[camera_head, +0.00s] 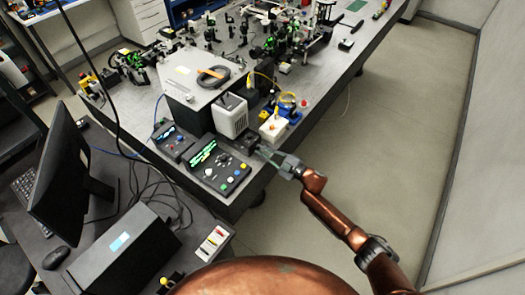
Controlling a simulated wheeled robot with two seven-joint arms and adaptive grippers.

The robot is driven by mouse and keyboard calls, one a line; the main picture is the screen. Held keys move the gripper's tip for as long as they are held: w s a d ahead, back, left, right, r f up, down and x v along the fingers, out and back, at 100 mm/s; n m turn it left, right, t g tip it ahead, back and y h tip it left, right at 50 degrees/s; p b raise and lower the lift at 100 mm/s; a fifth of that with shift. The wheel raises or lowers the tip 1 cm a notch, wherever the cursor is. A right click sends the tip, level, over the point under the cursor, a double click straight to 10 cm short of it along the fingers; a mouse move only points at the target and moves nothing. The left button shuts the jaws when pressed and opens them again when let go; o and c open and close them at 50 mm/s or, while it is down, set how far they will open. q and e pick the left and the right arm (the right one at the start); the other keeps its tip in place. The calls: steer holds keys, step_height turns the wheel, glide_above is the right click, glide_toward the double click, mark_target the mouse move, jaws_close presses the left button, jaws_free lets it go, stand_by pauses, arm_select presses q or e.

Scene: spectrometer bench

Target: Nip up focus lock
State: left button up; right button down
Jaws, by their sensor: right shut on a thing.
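My right gripper (266,153) reaches in from the right over the near right edge of the bench. Its fingers are shut on a small part at the side of a low dark block (246,144), which I take to be the focus lock. The part is mostly hidden between the fingertips and too small to make out. The block sits between the white-grey box (230,115) and the bench edge. My left gripper is not in view.
A control box with a green display (219,165) and a smaller one (175,141) stand left of the block. A white unit with a red knob (273,127) stands just behind the gripper. Optics crowd the far bench (290,85). The floor at right is clear.

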steer(key=shift+d, duration=0.15)
steer(key=c, duration=2)
jaws_free()
steer(key=shift+o, duration=0.2)
steer(key=v, duration=1.2)
